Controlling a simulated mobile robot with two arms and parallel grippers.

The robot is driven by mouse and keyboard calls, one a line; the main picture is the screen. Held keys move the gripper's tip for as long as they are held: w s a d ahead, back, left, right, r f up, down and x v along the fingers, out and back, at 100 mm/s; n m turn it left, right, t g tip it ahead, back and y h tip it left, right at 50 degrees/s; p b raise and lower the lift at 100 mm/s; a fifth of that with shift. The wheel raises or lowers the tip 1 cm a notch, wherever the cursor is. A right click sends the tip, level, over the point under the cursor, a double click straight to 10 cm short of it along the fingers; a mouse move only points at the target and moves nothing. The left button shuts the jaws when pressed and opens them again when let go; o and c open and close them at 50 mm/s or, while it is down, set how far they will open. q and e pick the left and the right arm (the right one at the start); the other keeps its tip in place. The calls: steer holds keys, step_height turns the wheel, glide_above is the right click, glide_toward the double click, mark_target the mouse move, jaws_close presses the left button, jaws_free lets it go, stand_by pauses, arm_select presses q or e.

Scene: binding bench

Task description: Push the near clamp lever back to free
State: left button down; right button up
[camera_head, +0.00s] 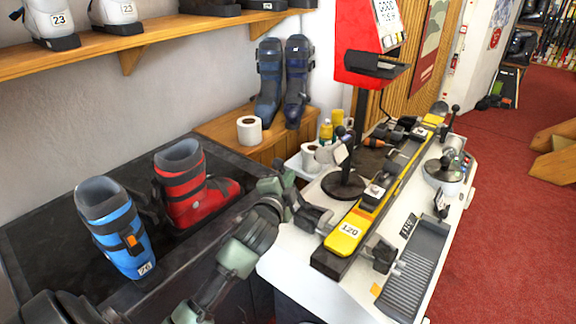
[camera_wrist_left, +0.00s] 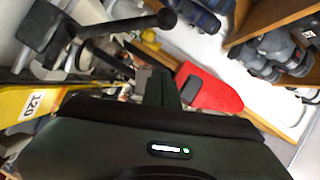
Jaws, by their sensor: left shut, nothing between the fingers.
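The near clamp (camera_head: 382,254) is a dark block beside the near end of the yellow ski (camera_head: 346,232) marked 120. Its lever is hard to make out in the head view. In the left wrist view a lever with a black ball knob (camera_wrist_left: 167,18) reaches rightward from the clamp block (camera_wrist_left: 40,33). The ski also shows there, at the left (camera_wrist_left: 14,102). My left gripper (camera_head: 322,220) is shut and empty, on the left side of the ski's near end and apart from the clamp. Its dark fingers (camera_wrist_left: 160,88) show below the knob. My right gripper is out of view.
A ridged grey tray (camera_head: 416,262) lies right of the clamp. Blue (camera_head: 118,235) and red (camera_head: 183,190) boots stand on the dark counter at left. Another ball-topped lever (camera_head: 452,115) stands at the bench's far end.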

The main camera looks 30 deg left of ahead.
mark_target(277, 168)
arm_select(q)
steer(key=w+a+f+p, duration=0.3)
steer(key=w+a, duration=0.3)
steer(key=w, duration=0.1)
stand_by(0.4)
steer(key=shift+a+f+b, duration=0.25)
steer(key=shift+a+f, duration=0.1)
steer(key=shift+a, duration=0.2)
steer(key=shift+a+f+b, duration=0.25)
steer(key=shift+a+f, duration=0.05)
steer(key=shift+a, duration=0.2)
steer(key=shift+w+a+f, duration=0.1)
steer(key=shift+a+f, duration=0.1)
steer(key=shift+a, duration=0.1)
steer(key=shift+r, duration=0.1)
